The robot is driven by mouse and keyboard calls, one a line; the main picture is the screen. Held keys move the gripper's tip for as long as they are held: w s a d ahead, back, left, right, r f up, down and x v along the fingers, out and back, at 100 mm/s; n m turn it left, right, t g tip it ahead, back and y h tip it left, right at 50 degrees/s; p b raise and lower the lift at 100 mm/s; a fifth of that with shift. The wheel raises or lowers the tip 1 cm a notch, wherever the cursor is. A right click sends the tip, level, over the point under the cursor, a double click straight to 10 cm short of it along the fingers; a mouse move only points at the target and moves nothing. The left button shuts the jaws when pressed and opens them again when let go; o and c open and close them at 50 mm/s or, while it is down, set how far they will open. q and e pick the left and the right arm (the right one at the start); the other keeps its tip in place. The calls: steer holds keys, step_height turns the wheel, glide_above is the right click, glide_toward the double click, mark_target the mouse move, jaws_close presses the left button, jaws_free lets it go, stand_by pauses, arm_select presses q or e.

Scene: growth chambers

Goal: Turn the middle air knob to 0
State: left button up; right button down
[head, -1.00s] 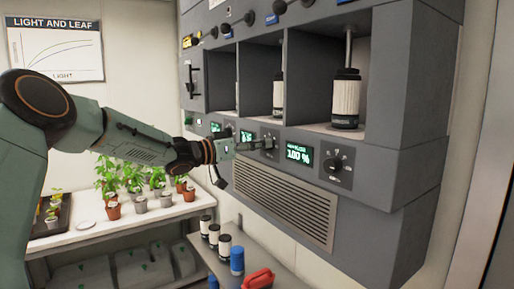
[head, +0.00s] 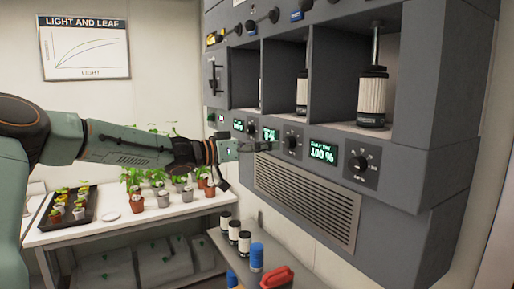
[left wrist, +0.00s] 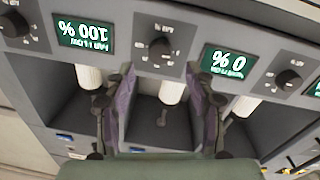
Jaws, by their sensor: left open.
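The middle air knob (head: 292,142) is a dark round knob on the grey panel, between two green displays. In the left wrist view, which is upside down, the knob (left wrist: 160,47) lies beyond the fingertips and between them. The display (left wrist: 228,63) beside it reads 0 %, and the same display (head: 270,135) is partly covered in the head view. My left gripper (head: 266,147) is open and empty, just left of the middle knob and apart from it. Its two fingers also show in the left wrist view (left wrist: 160,75). My right gripper is not in view.
The right knob (head: 360,163) has a display (head: 323,153) reading 100 %. The left knob (head: 252,128) is close to my gripper. A vent grille (head: 305,200) lies below the knobs. A bench (head: 110,232) with potted plants stands at the left, and a lower shelf holds bottles.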

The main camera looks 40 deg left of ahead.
arm_select(q)
steer(key=shift+v, duration=0.95)
steer(key=shift+s+a, duration=0.1)
steer(key=shift+s, duration=0.05)
